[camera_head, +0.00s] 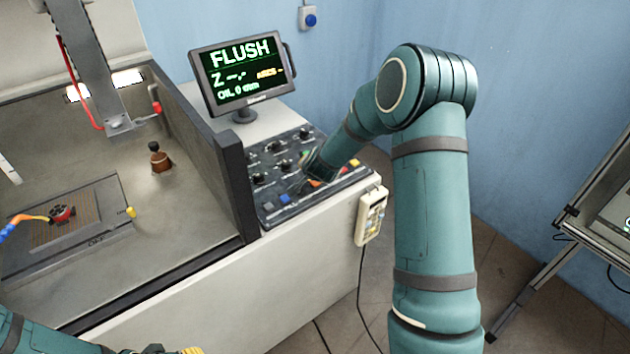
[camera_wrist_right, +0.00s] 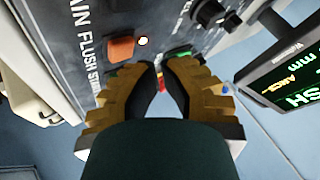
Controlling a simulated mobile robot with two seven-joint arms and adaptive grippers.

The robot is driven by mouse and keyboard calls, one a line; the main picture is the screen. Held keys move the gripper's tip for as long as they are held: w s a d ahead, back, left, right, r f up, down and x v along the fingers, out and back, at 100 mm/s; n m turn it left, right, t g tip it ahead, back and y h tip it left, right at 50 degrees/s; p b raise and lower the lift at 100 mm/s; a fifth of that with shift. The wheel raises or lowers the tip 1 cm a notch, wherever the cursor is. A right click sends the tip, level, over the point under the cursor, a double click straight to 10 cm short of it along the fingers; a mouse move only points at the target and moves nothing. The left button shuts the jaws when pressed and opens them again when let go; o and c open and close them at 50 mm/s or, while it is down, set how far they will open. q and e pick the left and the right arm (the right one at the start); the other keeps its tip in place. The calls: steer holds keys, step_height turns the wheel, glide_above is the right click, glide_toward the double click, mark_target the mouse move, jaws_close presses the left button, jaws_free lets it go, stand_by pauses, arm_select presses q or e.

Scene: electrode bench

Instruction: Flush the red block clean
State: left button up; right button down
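The red block (camera_head: 61,214) is a small red piece with dark marks on the slotted plate (camera_head: 100,240) inside the tank at left. An orange-and-blue jointed nozzle (camera_head: 28,219) reaches in from the left, its tip beside the block. My right gripper (camera_head: 311,181) is over the control panel (camera_head: 285,205). In the right wrist view its tan fingers (camera_wrist_right: 159,68) come together at their dark tips, close to the panel face near a green button (camera_wrist_right: 178,54). An orange button (camera_wrist_right: 120,49) with a lit lamp is beside "FLUSH" lettering. Only a yellowish bit of my left gripper (camera_head: 190,351) shows at the bottom edge.
The monitor (camera_head: 242,75) behind the panel reads "FLUSH". A dark tank wall post (camera_head: 237,188) stands left of the panel. A handheld pendant (camera_head: 371,215) hangs at the bench's right end. A brown bottle-shaped item (camera_head: 159,160) stands in the tank.

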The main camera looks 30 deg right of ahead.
step_height(320, 180, up, 5)
steer(key=p, duration=0.4)
stand_by(0.3)
stand_by(0.5)
